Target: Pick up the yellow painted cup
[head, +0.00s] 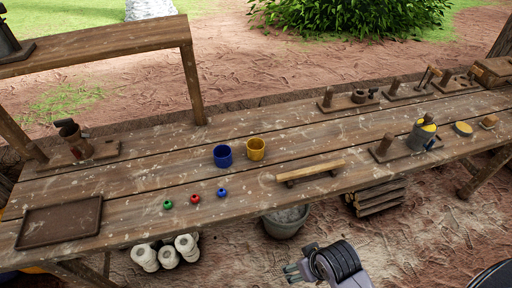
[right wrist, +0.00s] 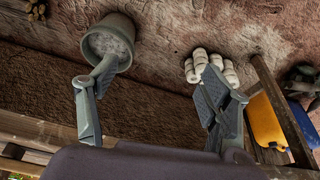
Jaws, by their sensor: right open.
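The yellow painted cup (head: 256,150) stands upright near the middle of the long wooden table (head: 130,192). A blue cup (head: 223,157) stands close to its left. My right gripper (head: 291,272) is low in front of the table in the head view, well apart from the cup. In the right wrist view my right gripper (right wrist: 158,78) has its fingers spread wide with nothing between them. The yellow cup is not in the right wrist view. My left gripper is not seen.
Small green (head: 167,204), red (head: 195,198) and blue (head: 221,192) items lie in front of the cups. A wooden bar (head: 310,171) lies to the right. A brown tray (head: 60,223) is at left. A bucket (head: 285,222) and white rolls (head: 166,254) are below the table.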

